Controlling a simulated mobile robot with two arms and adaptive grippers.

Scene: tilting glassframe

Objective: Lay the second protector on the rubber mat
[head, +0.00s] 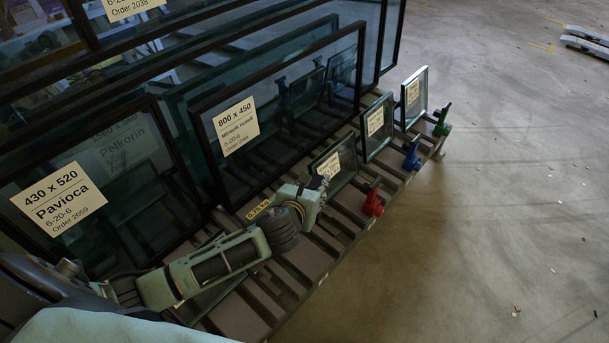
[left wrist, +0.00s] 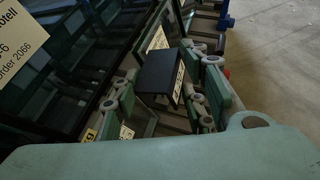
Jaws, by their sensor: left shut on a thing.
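My left arm comes in from the lower left in the head view, and its green gripper (head: 304,202) hangs over the slatted rack base. In the left wrist view its green-padded fingers stand on either side of a dark, flat-faced block, which I take to be the protector (left wrist: 158,73). The gripper is shut on it, above the slats. In the head view the gripper mostly hides the block. I cannot make out a rubber mat in either view. My right gripper is not in view.
Large framed panes (head: 275,120) lean along the left. Small labelled panes (head: 378,125) stand on the slatted base (head: 333,228), one close to my gripper. Red (head: 373,200), blue (head: 411,158) and green (head: 442,120) clamps line its front edge. The floor to the right is open.

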